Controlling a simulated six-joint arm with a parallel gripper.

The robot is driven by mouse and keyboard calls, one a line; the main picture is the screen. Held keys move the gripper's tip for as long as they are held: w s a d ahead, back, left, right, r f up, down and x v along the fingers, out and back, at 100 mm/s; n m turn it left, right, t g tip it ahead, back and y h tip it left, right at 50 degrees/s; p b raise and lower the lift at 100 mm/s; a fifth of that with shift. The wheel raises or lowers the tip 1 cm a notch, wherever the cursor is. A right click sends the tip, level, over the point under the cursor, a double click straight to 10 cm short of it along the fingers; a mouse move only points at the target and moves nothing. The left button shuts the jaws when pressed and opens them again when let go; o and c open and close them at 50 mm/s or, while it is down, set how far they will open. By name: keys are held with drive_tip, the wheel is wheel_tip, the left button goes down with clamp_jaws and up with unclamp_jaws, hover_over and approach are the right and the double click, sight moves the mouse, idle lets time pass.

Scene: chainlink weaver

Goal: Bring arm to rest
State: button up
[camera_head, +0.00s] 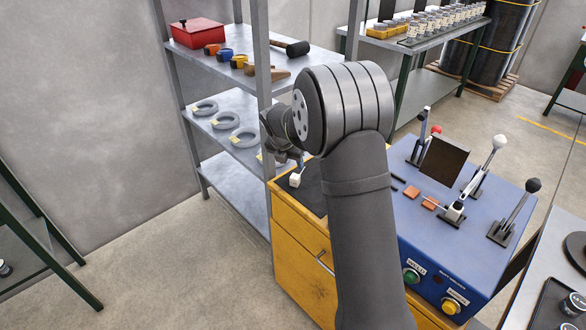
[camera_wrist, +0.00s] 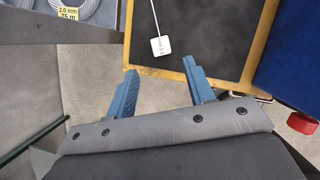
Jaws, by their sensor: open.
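My gripper (camera_wrist: 163,90) is open and empty in the wrist view, its two blue fingers wide apart. The fingers are above the front left edge of a yellow cabinet (camera_head: 305,262) with a dark top. A small white tag (camera_wrist: 159,46) on a thin white stem lies beyond the fingertips on the dark top, apart from them. In the head view my arm reaches out to the left, and a white piece (camera_head: 295,180) shows on the dark top just below the gripper. The fingertips are small and partly hidden by my arm there.
A blue control console (camera_head: 460,235) with levers and buttons stands right of the cabinet. A metal shelf (camera_head: 222,75) with a red toolbox (camera_head: 198,33), tools and grey coils stands close on the left. A workbench (camera_head: 560,265) is at right. Bare floor lies at front left.

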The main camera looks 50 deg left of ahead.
sight(295, 175)
drive_tip(key=shift+v, duration=1.05)
drive_tip(key=x, duration=1.2)
drive_tip(key=shift+f, duration=0.1)
drive_tip(key=shift+r, duration=1.35)
